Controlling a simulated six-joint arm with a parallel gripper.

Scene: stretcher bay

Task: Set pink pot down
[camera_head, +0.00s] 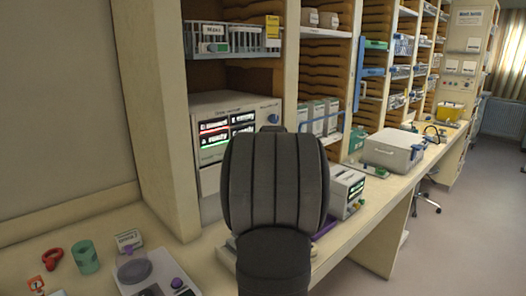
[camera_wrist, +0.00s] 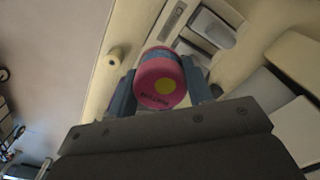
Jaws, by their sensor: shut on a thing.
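The pink pot (camera_wrist: 150,78) shows in the wrist view, with a yellow round spot and dark lettering on its face and a bluish band farther along its side. My gripper (camera_wrist: 160,72) has its two blue-grey fingers on either side of the pot and is shut on it. The pot looks tilted in that view. I cannot tell how far it is from the surface behind it. In the head view my dark arm blocks the middle, and neither the pot nor my gripper shows there.
The bench carries a scale-like device (camera_head: 150,274), a green cup (camera_head: 86,257) and a red item (camera_head: 52,258) at lower left. A display unit (camera_head: 228,125) stands in the shelving. A grey-white case (camera_head: 392,150) sits farther along the bench. Clear floor lies at right.

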